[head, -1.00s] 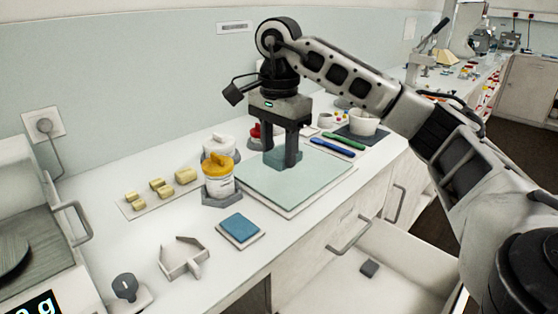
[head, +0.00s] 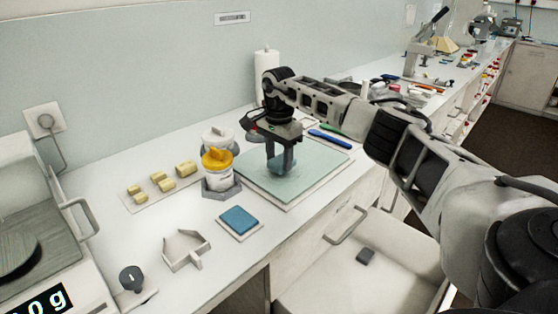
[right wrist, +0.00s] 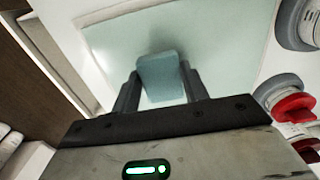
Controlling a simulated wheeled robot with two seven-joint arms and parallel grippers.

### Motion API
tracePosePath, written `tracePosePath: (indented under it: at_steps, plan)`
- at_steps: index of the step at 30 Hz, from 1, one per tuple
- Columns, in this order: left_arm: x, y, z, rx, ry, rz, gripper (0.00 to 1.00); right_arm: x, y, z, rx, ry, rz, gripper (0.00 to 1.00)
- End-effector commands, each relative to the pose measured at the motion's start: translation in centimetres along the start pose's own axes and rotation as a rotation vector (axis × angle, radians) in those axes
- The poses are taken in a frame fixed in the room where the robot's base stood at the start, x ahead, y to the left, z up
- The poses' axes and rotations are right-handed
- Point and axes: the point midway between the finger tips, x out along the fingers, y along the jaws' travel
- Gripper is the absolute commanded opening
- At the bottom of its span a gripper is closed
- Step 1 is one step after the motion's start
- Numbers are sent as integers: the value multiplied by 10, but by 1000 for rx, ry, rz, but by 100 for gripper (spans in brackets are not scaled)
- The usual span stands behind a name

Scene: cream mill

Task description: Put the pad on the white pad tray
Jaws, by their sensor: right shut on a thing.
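My right gripper (head: 281,160) is shut on a pale blue-green pad (right wrist: 160,78). In the head view it is over the left-middle of a pale green slab (head: 318,171). The pad's lower edge is at the slab surface or just above it; I cannot tell which. In the right wrist view the pad sits between both fingers. A small white tray (head: 229,230) with a blue square (head: 239,220) on it lies on the counter nearer me, left of the slab. I take it for the white pad tray. My left gripper is not in view.
A yellow-lidded jar (head: 217,169) stands between slab and yellow blocks (head: 160,182). A white angled holder (head: 186,250) and a balance (head: 45,255) are at left. Blue and green pens (head: 330,139) lie behind the slab. An open drawer (head: 335,290) juts out below.

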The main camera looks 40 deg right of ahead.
Motion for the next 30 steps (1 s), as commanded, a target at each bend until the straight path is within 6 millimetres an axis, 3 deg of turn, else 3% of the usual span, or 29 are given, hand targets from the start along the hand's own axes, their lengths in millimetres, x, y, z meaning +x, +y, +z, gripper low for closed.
tracePosePath:
  at_steps: [3,14,15,17,25,30]
  plan:
    - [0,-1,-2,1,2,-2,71,15,1,0,0,-1,2,20]
    - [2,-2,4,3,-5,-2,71,19,0,0,1,0,-1,20]
    - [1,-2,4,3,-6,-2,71,19,0,0,1,0,-2,50]
    - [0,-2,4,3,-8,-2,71,19,0,0,1,0,-1,66]
    - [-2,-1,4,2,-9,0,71,18,0,0,1,0,-1,66]
    - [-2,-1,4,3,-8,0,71,5,0,0,1,0,-4,66]
